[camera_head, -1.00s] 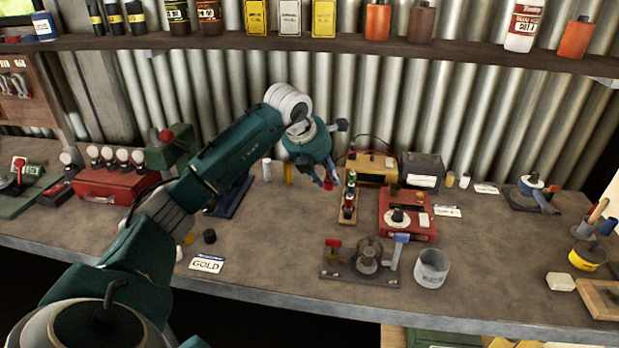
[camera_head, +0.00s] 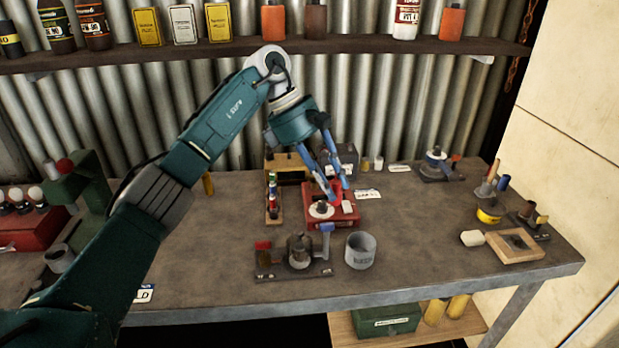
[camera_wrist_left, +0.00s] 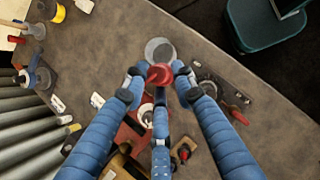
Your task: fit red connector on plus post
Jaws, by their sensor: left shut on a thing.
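My left gripper (camera_head: 336,192) hangs fingers-down over the red device with a white disc (camera_head: 346,212), toward the right of the bench. In the left wrist view its blue fingers (camera_wrist_left: 160,78) close on a small red connector (camera_wrist_left: 160,74), with the grey can showing beyond. In the head view the fingers largely hide the connector. A dark box with a white label (camera_head: 347,157) stands behind the gripper, next to a yellow box (camera_head: 284,164). I cannot make out a plus post. My right gripper is not in view.
A grey can (camera_head: 360,251) stands near the front edge, beside a dark fixture board (camera_head: 262,273) with red and blue blocks. A narrow wooden rack (camera_head: 274,218) stands left of the red device.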

